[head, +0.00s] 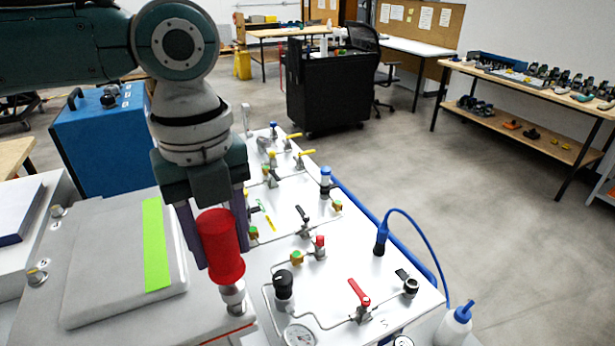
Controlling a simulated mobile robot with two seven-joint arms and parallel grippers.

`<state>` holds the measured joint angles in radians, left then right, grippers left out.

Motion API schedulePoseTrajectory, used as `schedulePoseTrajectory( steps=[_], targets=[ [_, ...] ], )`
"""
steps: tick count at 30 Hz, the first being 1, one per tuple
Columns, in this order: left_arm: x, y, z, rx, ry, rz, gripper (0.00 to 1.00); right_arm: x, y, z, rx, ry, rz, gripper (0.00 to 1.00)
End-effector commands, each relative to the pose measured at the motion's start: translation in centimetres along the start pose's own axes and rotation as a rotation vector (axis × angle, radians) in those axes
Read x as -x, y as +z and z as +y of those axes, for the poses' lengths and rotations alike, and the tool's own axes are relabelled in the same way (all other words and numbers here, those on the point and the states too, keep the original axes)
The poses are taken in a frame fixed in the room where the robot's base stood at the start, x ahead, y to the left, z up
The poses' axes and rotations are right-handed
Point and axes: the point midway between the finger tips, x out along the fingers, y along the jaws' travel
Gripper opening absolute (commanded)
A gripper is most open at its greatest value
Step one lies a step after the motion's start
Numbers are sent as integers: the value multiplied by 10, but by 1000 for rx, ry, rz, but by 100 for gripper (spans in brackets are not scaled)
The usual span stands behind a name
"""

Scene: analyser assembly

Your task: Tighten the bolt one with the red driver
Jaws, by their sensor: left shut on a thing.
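My left gripper (215,232) points down and is shut on the red driver (222,248), with dark fingers on either side of its thick red handle. The driver is nearly upright, leaning slightly. Directly below the handle is a silvery round metal piece (233,298) at the right edge of the grey case (100,323). I cannot tell how much of it is driver tip and how much is bolt. Two similar metal bolts, one at the upper left (57,212) and one at the lower left (37,276), stand on the case. No bolt is visibly numbered. My right gripper is out of view.
A grey lid with a green strip (156,245) lies left of the driver. A white panel (345,265) with valves, tubing and a gauge (299,335) stands close on the right. A blue cabinet (105,150) is behind. Open floor lies beyond the panel.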

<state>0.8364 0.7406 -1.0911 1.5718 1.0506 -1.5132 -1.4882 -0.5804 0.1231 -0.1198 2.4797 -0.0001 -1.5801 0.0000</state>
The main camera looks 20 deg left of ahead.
Motion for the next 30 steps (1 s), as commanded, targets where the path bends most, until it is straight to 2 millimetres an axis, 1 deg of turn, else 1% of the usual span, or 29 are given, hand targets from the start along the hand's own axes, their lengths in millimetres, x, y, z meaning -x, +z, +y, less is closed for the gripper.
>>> schedulePoseTrajectory(
  steps=[30],
  targets=[
    [-7,1,0,1,-1,0,0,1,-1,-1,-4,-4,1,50]
  ],
)
